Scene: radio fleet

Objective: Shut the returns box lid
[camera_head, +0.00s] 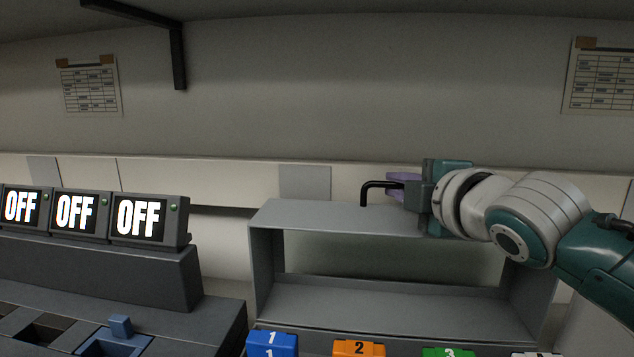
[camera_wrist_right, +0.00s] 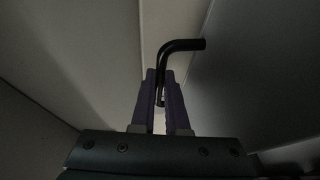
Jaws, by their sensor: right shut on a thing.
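A grey box (camera_head: 264,245) with an open front stands right of centre in the head view; it looks like the returns box. Its flat grey top panel (camera_head: 320,217) may be the lid; I cannot tell for sure. A black bent handle (camera_head: 365,190) rises by that panel's far right part. My right gripper (camera_head: 395,186) comes in from the right with its purple fingers shut on the handle. In the right wrist view the handle (camera_wrist_right: 182,44) passes between the fingertips (camera_wrist_right: 160,85) and bends to the right. My left gripper is not in view.
Screens (camera_head: 138,218) reading OFF stand on a dark console at the left. A blue numbered block (camera_head: 270,341), an orange one (camera_head: 359,348) and a green one (camera_head: 447,352) sit along the front edge. A pale wall is behind the box.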

